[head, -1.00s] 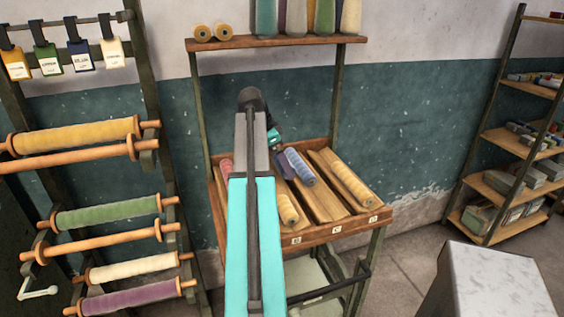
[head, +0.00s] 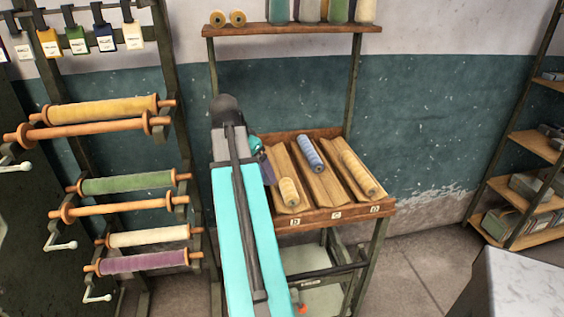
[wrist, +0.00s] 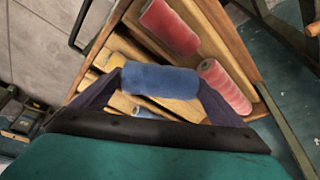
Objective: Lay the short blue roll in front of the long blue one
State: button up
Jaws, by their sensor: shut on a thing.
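The short blue roll (wrist: 160,79) is held crosswise between the two purple fingers of my gripper (head: 267,168), above the sloped rack. In the head view my arm and fingers hide most or all of it. The long blue roll (head: 310,153) lies in the upper part of a middle groove, with bare wood in front of it. My gripper is to the left of that groove. A blue roll end (wrist: 145,113) shows beyond the held roll in the wrist view, partly hidden.
A cream roll (head: 289,192) lies low in the groove left of the long blue one. A tan roll (head: 358,172) lies in the right groove. Two red rolls (wrist: 170,27) (wrist: 226,88) show in the wrist view. A spool stand (head: 175,110) stands left; a shelf (head: 290,35) is above.

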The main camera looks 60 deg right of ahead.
jog(key=w+a+f+n+t+y, duration=0.1)
jog(key=w+a+n+t, duration=0.1)
jog(key=w+a+n, duration=0.5)
jog(key=w+a+f+n+t+y, duration=0.1)
jog(key=w+a+n, duration=0.6)
jog(key=w+a, duration=0.9)
jog(key=w+a+f+n+t+y, duration=0.1)
jog(key=w+a+n, duration=0.6)
jog(key=a, duration=2.1)
jog(key=w+t+y, duration=0.1)
jog(key=w, duration=0.3)
jog(key=shift+w+f+t, duration=0.3)
jog(key=shift+w+f, duration=0.05)
jog(key=shift+s+d, duration=0.1)
jog(key=shift+s, duration=0.05)
